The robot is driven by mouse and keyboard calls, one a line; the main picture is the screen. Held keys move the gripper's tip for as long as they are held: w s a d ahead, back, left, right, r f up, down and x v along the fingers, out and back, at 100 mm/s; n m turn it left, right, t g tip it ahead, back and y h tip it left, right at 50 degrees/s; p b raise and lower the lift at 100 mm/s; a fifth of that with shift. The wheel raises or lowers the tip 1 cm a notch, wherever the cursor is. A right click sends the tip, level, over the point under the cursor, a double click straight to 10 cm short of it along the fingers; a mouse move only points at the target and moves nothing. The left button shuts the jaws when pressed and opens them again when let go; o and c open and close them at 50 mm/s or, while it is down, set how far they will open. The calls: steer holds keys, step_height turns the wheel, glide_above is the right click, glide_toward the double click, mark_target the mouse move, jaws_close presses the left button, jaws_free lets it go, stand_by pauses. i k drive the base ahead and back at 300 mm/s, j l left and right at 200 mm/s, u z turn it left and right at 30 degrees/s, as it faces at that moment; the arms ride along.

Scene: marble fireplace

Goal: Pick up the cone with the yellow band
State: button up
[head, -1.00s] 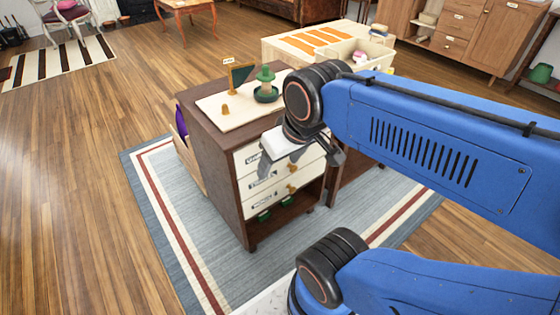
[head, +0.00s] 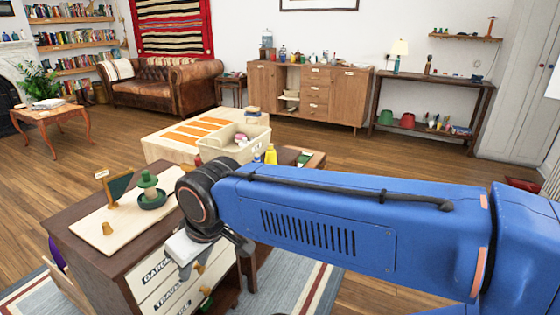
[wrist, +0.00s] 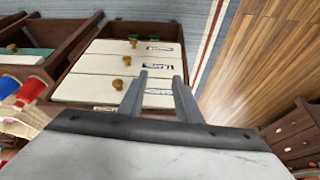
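I cannot make out a cone with a yellow band in either view. A small plain tan cone-like piece (head: 107,229) stands on the pale board on the near cabinet's top. Beside it a green cone-shaped piece (head: 148,182) sits over a dark green dish (head: 152,200); no yellow band shows on it. My gripper (head: 217,262) hangs in front of the cabinet's drawers, to the right of these pieces. In the wrist view, my gripper (wrist: 160,82) has its two fingers apart with nothing held, and the labelled drawer fronts (wrist: 125,65) lie beyond them.
A cream bin (head: 232,147) with things in it stands on a pale table behind the cabinet, near a yellow bottle (head: 270,154). A red pot (head: 407,120) and green pot (head: 386,117) stand on the far right shelf. A red cup (wrist: 32,88) shows in the wrist view.

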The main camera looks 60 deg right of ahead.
mark_target(271, 159)
steer(key=z, duration=1.5)
